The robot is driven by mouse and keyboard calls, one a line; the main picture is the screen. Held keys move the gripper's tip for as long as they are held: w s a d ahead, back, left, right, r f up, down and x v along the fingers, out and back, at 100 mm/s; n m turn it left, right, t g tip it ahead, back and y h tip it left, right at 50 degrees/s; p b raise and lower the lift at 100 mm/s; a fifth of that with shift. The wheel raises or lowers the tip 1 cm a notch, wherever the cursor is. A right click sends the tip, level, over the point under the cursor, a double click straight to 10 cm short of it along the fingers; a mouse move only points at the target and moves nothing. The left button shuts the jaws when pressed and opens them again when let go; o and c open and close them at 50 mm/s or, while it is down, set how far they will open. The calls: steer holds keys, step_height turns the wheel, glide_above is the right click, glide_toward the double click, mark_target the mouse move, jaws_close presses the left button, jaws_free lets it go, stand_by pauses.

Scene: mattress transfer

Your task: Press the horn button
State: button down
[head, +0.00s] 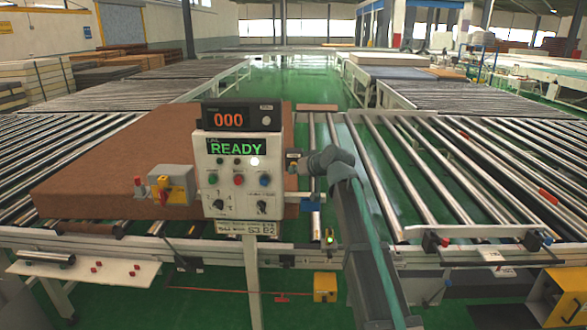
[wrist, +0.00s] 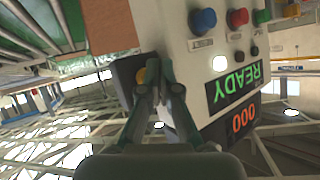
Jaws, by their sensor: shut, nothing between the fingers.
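The control panel (head: 222,180) is a pale box with a green READY display (head: 236,148) and several coloured buttons. A small dark side box (head: 293,154) sits on its right side. My gripper (head: 298,166) is shut and empty at the side box.
A red 000 counter (head: 232,118) tops the panel. A large brown mattress block (head: 100,170) lies on rollers behind and left. A yellow box with a red knob (head: 172,186) stands left of the panel. Roller conveyors (head: 460,170) fill the right; the green floor shows beyond.

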steer(key=shift+w, duration=0.7)
stand_by(0.7)
steer(key=shift+s, duration=1.3)
steer(key=s, duration=0.5)
steer(key=shift+d, duration=0.1)
stand_by(0.6)
